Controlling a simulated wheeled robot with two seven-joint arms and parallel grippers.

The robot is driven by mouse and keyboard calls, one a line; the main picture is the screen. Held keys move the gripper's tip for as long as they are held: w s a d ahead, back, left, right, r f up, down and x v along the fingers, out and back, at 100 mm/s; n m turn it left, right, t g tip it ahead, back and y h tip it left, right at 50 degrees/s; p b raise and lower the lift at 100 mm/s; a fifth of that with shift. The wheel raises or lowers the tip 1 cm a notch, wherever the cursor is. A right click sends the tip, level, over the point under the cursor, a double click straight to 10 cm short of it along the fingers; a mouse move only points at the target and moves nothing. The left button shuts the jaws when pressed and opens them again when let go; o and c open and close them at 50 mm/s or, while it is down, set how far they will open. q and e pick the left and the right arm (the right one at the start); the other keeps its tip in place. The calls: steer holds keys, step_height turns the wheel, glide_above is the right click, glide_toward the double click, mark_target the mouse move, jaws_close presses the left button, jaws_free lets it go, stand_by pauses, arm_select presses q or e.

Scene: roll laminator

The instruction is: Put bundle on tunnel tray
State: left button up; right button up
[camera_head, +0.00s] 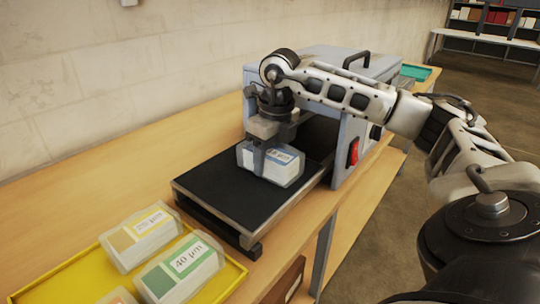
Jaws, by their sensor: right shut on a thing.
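A wrapped white bundle with a blue-edged label (285,166) is at the far half of the black tunnel tray (222,196). The tray sticks out from the front of the grey machine (358,141). My right gripper (266,158) points down and is shut on the bundle. The bundle is at or just above the tray surface; I cannot tell if it touches. My right arm reaches in from the right, in front of the machine, and hides part of its opening. My left gripper is not in view.
A yellow tray (231,291) at the front left holds wrapped bundles, one labelled 40 µm (182,270) and one with a yellow label (141,237). The wooden bench (120,190) is clear behind the yellow tray. A red switch (353,151) is on the machine's side.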

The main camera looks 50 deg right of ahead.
mark_target(276, 153)
steer(key=shift+f, duration=0.15)
steer(key=o, duration=1.1)
steer(key=r, duration=0.4)
steer(key=s+r, duration=0.1)
steer(key=r, duration=0.3)
steer(key=r+p, duration=0.1)
steer(key=r, duration=0.3)
steer(key=shift+s+r, duration=0.2)
steer(key=shift+f, duration=0.1)
